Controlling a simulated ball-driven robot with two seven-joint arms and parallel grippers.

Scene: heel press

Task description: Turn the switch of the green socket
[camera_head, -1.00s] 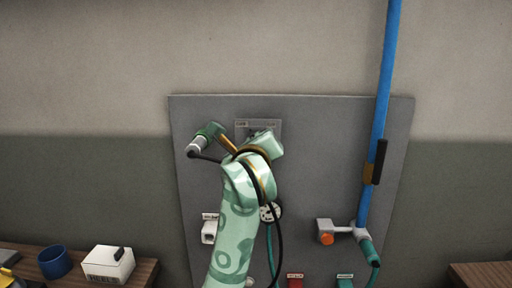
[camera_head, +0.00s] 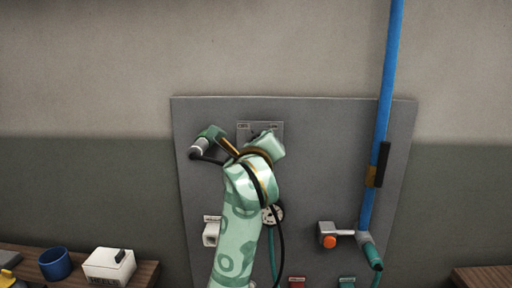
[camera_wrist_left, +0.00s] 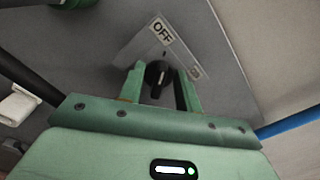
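A black rotary switch (camera_wrist_left: 158,76) stands on a pale plate (camera_wrist_left: 165,45) marked "OFF" in the left wrist view. In the head view this grey plate (camera_head: 273,128) is at the top middle of the panel, and my arm hides most of it. My left gripper (camera_wrist_left: 160,88) has one finger on each side of the switch. The fingers are apart, with a gap visible at the right finger. At the panel's lower edge is a green part (camera_head: 347,282), cut off by the frame; I cannot tell whether it is the green socket. My right gripper is not in view.
The grey panel (camera_head: 330,150) stands against the wall. A blue pole (camera_head: 381,130) crosses its right side, near an orange-ended fitting (camera_head: 329,241). A red part (camera_head: 297,282) is at the bottom. A blue cup (camera_head: 55,264) and white box (camera_head: 109,265) stand at lower left.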

